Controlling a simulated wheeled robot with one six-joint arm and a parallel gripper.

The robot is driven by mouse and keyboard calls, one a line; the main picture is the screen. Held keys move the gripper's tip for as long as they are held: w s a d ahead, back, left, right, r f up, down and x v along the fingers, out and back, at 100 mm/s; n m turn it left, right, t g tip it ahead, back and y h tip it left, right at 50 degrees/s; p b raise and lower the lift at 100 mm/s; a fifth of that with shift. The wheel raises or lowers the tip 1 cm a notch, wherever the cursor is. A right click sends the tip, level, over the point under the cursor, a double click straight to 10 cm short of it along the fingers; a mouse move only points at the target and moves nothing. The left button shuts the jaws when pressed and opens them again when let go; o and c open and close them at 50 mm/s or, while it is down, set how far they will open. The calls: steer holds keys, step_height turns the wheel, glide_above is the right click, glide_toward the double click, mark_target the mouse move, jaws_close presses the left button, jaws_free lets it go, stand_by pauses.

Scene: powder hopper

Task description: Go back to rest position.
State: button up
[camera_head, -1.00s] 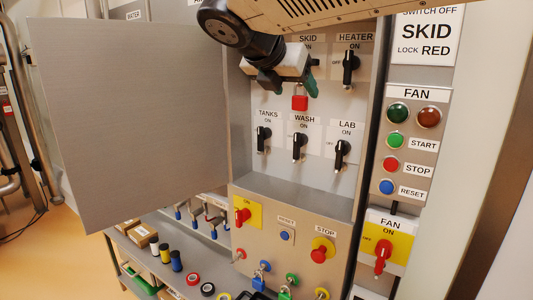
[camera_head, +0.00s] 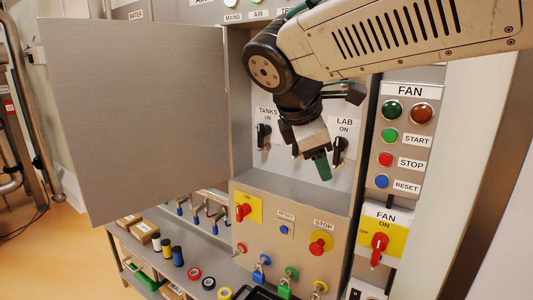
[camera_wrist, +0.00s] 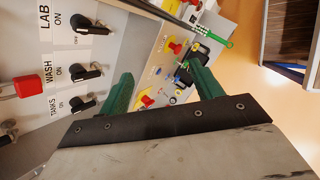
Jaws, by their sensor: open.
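My gripper (camera_head: 312,160) hangs in front of the open cabinet, pointing down, and covers the WASH switch in the head view. Its two green fingers stand apart in the wrist view (camera_wrist: 163,88) with nothing between them. A red padlock (camera_wrist: 27,86) shows at the left edge of the wrist view, beside the switches and away from the fingers. In the head view the padlock is hidden behind my arm. The TANKS switch (camera_head: 263,136) and LAB switch (camera_head: 340,150) show on either side of my gripper.
The open grey cabinet door (camera_head: 140,115) stands to the left. The lower panel has a red stop button (camera_head: 320,243) and hanging padlocks, including a blue one (camera_head: 259,276). The FAN panel (camera_head: 405,140) stands to the right. Tape rolls lie on a shelf (camera_head: 150,262) below.

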steer(key=s+d+f+m+g+y, duration=0.2)
steer(key=s+d+f+m, duration=0.4)
steer(key=s, duration=0.5)
steer(key=s+d+f+m+g+y, duration=0.1)
steer(key=s+d+f+m+y, duration=0.1)
steer(key=s+d+f+m, duration=0.5)
steer(key=shift+s+d+f+m+g, duration=0.2)
steer(key=shift+s+d+m+g, duration=0.2)
steer(key=shift+s+d+m, duration=2.1)
steer(key=shift+w+a, duration=0.15)
steer(key=shift+a, duration=0.25)
